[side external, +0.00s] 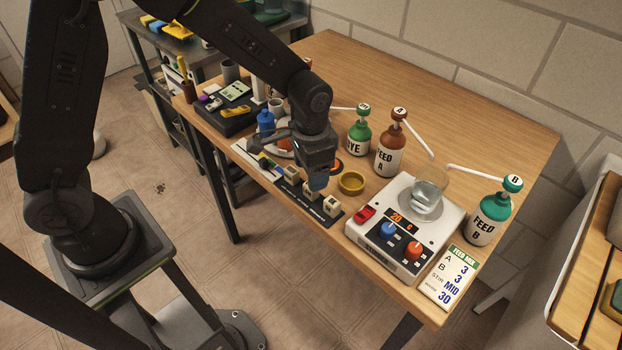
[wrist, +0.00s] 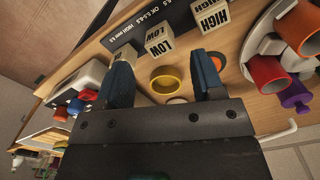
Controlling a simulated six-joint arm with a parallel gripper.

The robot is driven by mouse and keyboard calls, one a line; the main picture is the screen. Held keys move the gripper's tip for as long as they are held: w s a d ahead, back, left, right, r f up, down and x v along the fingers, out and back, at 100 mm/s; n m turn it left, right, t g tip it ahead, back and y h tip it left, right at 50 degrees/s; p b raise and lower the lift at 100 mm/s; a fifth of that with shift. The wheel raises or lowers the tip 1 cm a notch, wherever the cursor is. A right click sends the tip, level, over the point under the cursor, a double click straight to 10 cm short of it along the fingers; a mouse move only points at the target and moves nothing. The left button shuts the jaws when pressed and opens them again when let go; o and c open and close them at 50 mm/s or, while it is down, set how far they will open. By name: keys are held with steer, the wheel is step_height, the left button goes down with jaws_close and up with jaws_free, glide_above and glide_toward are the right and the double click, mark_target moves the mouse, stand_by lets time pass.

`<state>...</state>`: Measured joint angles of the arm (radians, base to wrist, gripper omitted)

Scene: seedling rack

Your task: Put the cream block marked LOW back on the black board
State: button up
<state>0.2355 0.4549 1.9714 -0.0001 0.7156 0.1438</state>
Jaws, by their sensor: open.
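The cream block marked LOW (wrist: 158,42) is in the upper middle of the wrist view, upright, its base at or over the near edge of the black board (wrist: 150,20). I cannot tell whether it rests wholly on the board. In the side view a middle cream block (side external: 310,189) stands at the black board (side external: 318,208), just below my gripper (side external: 318,183). In the wrist view my gripper (wrist: 165,78) has its two dark blue fingers apart with nothing held between them. The LOW block lies beyond the fingertips.
Two more cream blocks flank it, one at the right end (side external: 332,205) and one at the left (side external: 293,173). A white mixer unit (side external: 400,225) stands farther right. Bottles (side external: 389,152) stand behind.

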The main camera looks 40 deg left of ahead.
step_height(320, 180, up, 8)
steer(key=shift+r, duration=0.2)
steer(key=s+a+r+n+t, duration=0.2)
steer(key=s+a+r, duration=0.2)
steer(key=s, duration=0.4)
steer(key=s+a+r+n+t, duration=0.2)
steer(key=s+a+r, duration=0.3)
steer(key=s, duration=0.4)
steer(key=shift+r+t, duration=0.8)
steer(key=shift+r, duration=0.1)
